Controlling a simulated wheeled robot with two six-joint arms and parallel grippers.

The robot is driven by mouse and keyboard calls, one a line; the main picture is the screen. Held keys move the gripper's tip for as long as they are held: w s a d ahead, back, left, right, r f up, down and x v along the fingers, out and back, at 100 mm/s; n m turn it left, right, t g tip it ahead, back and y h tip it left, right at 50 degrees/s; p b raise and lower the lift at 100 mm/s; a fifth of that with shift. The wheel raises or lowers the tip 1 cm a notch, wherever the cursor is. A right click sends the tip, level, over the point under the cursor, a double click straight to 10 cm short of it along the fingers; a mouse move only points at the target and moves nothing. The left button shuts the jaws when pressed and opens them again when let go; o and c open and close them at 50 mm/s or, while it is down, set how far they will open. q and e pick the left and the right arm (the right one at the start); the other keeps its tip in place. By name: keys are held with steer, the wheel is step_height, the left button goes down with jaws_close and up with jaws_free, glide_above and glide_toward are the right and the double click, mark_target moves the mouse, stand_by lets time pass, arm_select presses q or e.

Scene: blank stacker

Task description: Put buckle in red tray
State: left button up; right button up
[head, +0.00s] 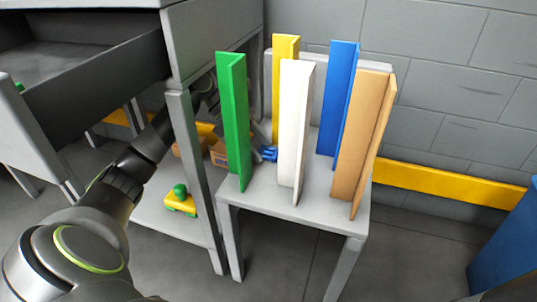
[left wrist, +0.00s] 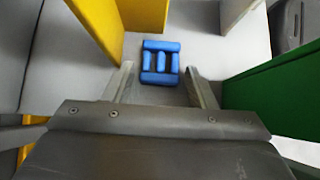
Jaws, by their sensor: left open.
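The blue buckle (head: 270,154) lies flat on the grey stand among the upright coloured panels. In the left wrist view the buckle (left wrist: 160,62) shows as a blue frame with bars, just ahead of and between the fingertips. My left gripper (left wrist: 160,72) is open, its two fingers apart on either side of the buckle's near end. In the head view the left gripper is mostly hidden behind the grey post and the green panel. I see no red tray in either view. My right gripper is not in view.
The stand (head: 262,199) carries green (head: 233,120), yellow (head: 285,48), white (head: 295,120), blue (head: 338,100) and tan (head: 360,130) upright panels. A grey post (head: 194,170) stands left of it. A yellow toy with a green knob (head: 180,200) sits on a lower shelf.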

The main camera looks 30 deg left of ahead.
arm_select(q)
steer(key=c, duration=0.8)
